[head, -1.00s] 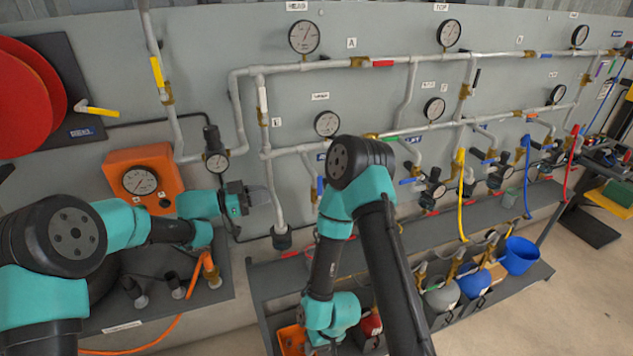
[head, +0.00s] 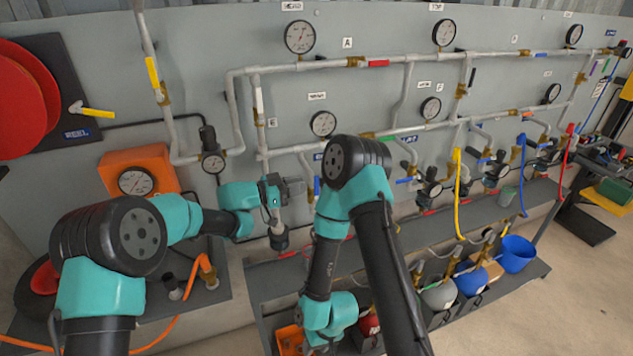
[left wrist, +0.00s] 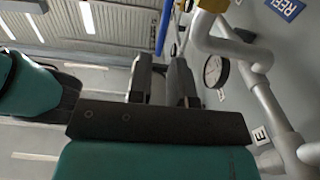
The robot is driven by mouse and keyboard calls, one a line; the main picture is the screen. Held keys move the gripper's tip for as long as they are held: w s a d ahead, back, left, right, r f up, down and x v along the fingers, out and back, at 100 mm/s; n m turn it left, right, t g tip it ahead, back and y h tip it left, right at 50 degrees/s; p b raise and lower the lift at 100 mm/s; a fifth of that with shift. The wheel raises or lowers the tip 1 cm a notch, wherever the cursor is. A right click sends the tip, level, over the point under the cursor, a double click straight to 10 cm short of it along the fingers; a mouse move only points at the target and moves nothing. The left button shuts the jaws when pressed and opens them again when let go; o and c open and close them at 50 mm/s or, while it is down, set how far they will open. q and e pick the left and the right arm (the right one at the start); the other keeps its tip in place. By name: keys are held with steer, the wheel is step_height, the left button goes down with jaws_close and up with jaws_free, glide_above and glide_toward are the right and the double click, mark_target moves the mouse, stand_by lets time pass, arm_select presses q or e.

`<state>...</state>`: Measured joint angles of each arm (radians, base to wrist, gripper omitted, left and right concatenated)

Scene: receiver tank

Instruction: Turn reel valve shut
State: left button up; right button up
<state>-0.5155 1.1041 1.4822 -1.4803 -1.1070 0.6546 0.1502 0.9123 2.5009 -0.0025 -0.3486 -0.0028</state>
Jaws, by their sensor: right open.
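The reel valve's yellow handle (head: 97,112) is on the dark panel at the upper left in the head view, beside the red reel (head: 25,98) and above the blue REEL label (head: 77,133). The handle slants slightly down to the right, roughly along the dark pipe leading right. My left gripper (head: 292,187) is in front of the pipe wall, well right of and below the handle. Its two fingers (left wrist: 163,82) are apart and empty in the left wrist view. My right gripper (head: 328,350) is low at the bottom edge, mostly cut off, far from the valve.
An orange gauge box (head: 137,175) stands left of my left gripper. Grey pipes with gauges (head: 323,123) cover the wall. A shelf (head: 430,225) holds several tanks and a blue bucket (head: 517,254) below. The wall between reel panel and gauges is partly open, crossed by pipes.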

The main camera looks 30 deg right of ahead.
mark_target(317, 196)
arm_select(q)
steer(key=d, duration=0.3)
steer(key=s+d, duration=0.1)
steer(key=d, duration=0.2)
jaws_close()
stand_by(0.3)
